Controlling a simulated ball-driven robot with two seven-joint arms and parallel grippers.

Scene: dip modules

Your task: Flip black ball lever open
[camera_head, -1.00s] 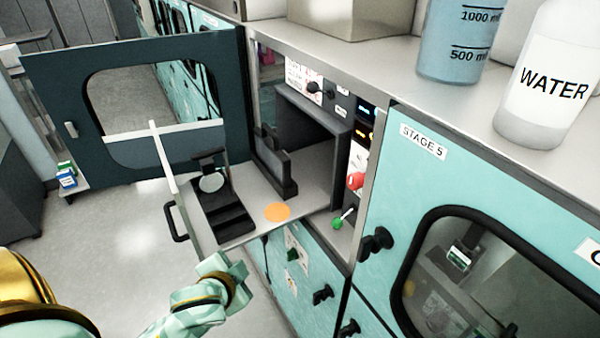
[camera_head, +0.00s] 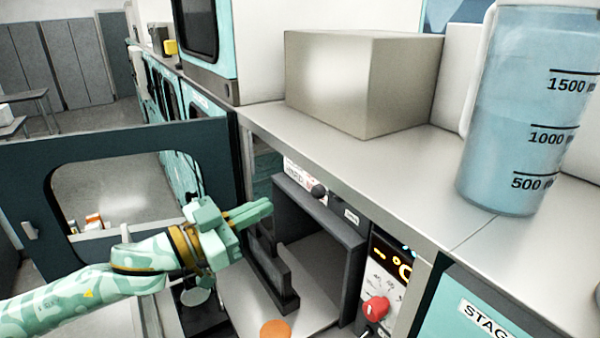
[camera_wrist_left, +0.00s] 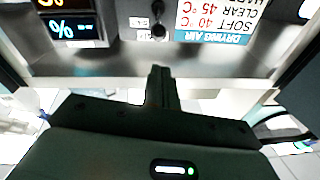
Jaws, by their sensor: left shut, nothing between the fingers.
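The black ball lever (camera_head: 318,191) is a small dark ball at the back of the open bay, beside a white printed label. In the left wrist view a dark ball (camera_wrist_left: 158,32) shows at top centre, next to a small white tag and the drying-air label. My left gripper (camera_head: 268,208) reaches in from the left, its fingers shut and empty. In the head view it is left of the ball and apart from it. In the wrist view its fingertips (camera_wrist_left: 160,72) point toward the ball, with a gap between. My right gripper is not in view.
An open dark door with a window (camera_head: 30,180) stands at left. A dark grey housing (camera_head: 345,240) is below the ball. A red knob (camera_head: 375,308) and lit displays are to its right. A steel counter (camera_head: 330,150) overhangs, carrying a metal box (camera_head: 345,85) and a blue jug (camera_head: 515,130).

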